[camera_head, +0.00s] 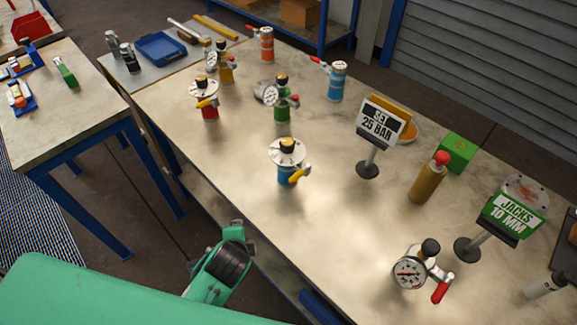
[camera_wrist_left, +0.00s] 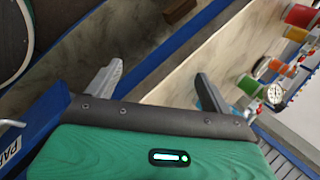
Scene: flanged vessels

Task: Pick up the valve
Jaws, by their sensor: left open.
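Several valve-like vessels stand on the long table; I cannot tell which one is the valve. A blue one with a white flange and yellow lever (camera_head: 287,173) is nearest my left gripper. A red one with a white flange (camera_head: 208,110), a green one with a gauge (camera_head: 281,108), a yellow one with a gauge (camera_head: 226,73), an orange one (camera_head: 267,46) and a blue one (camera_head: 337,84) stand farther back. A steel one with gauge and red lever (camera_head: 428,268) is front right. My left gripper (camera_head: 243,234) is open and empty beside the table's front edge; its spread fingers show in the wrist view (camera_wrist_left: 157,82).
Signs reading "25 BAR" (camera_head: 381,122) and "JACKS 10 MM" (camera_head: 513,216) stand on the table (camera_head: 235,150). A brown bottle (camera_head: 427,183) and green box (camera_head: 457,152) stand between them. A blue tray (camera_head: 160,50) is at the back left. A side table (camera_head: 60,120) stands left.

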